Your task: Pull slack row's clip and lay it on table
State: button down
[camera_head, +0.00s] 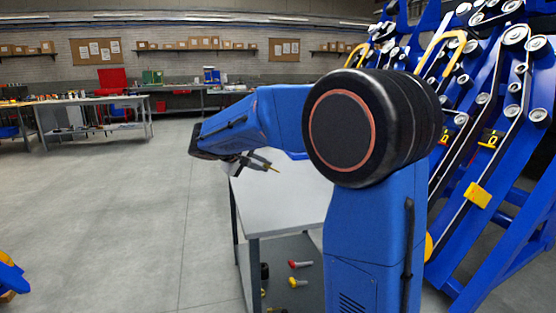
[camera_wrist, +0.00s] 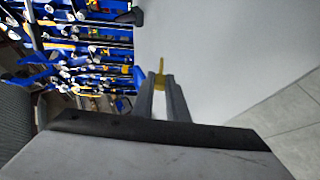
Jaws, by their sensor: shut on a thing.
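My gripper (camera_head: 268,164) is shut on a small yellow clip (camera_head: 274,170) and holds it above the far left part of the light grey table (camera_head: 275,200). In the wrist view, the finger tips (camera_wrist: 160,84) pinch the yellow clip (camera_wrist: 161,68), whose thin end points away from the fingers. The pale table top (camera_wrist: 215,60) lies beyond it, and the clip appears apart from it. The blue harvester rows (camera_head: 510,125) with belts and pulleys stand at the right. A yellow clip (camera_head: 491,139) sits on one row there. My arm hides part of the table and rows.
A yellow block (camera_head: 478,195) sits on the harvester's blue frame. Red (camera_head: 300,264) and yellow-headed (camera_head: 298,282) items lie on the table's lower shelf. The visible table top is clear. Open floor (camera_head: 140,210) lies at the left, with workbenches at the back.

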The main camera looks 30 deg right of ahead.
jog(key=shift+w+d+f, duration=0.1)
jog(key=shift+d+f, duration=0.15)
jog(key=shift+d, duration=0.15)
jog(key=shift+f, duration=4.25)
jog(key=c, duration=1.7)
grip_release()
jog(key=shift+o, duration=0.2)
jog(key=v, duration=1.7)
jog(key=shift+a, duration=0.25)
